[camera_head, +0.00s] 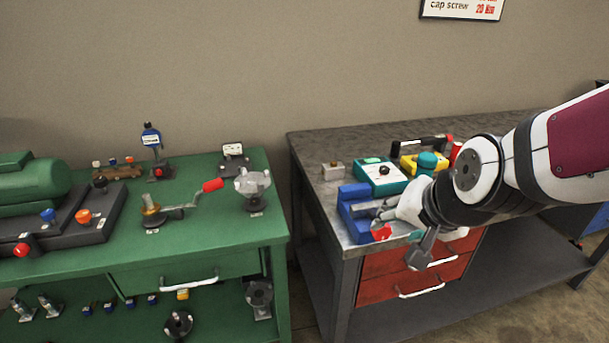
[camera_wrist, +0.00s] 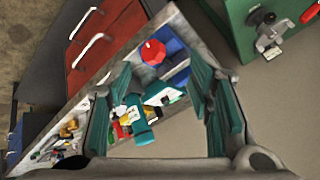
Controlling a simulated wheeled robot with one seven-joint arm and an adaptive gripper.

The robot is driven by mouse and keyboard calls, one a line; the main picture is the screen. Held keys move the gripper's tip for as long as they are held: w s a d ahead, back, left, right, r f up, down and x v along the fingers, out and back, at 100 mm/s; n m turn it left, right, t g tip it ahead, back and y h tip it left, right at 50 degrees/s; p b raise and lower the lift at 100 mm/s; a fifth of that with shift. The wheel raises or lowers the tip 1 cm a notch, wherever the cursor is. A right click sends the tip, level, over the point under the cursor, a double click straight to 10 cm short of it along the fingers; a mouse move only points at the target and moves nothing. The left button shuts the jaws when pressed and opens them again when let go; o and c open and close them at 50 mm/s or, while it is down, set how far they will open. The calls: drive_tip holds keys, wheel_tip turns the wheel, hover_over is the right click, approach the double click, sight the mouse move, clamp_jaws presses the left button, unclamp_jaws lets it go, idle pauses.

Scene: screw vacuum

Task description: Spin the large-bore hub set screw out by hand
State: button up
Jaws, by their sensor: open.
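I cannot pick out the hub set screw in either view. Round dark pieces with holes, possibly hubs, sit at the green bench's lower level: one (camera_head: 178,324) low at the front and another (camera_head: 259,293) at its right. A silver lobed piece (camera_head: 252,183) stands on the green bench top at right. My gripper (camera_head: 382,210) is over the grey workbench, beside a blue block-like fixture (camera_head: 352,205), away from the green bench. In the wrist view my gripper (camera_wrist: 160,88) has its teal fingers spread apart, with nothing seen held. A red faceted knob (camera_wrist: 153,52) shows beyond them.
The green bench (camera_head: 220,240) carries a motor-like machine (camera_head: 35,185) and a red-handled crank (camera_head: 180,205). The grey workbench (camera_head: 310,150) holds a teal box (camera_head: 381,176) and a yellow case (camera_head: 408,164). A gap separates the benches.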

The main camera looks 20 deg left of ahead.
drive_tip(key=w+a+f+t+b, duration=0.25)
drive_tip(key=w+a+f, duration=0.35)
drive_tip(key=a+f, duration=0.4)
drive_tip(key=t+y+b, duration=0.4)
drive_tip(key=t+y, duration=0.2)
approach(255, 202)
drive_tip(key=x, duration=0.8)
drive_tip(key=shift+w+b, duration=0.15)
drive_tip(key=shift+b, duration=0.25)
drive_tip(key=shift+c, duration=0.2)
drive_tip(key=shift+f, duration=0.1)
clamp_jaws()
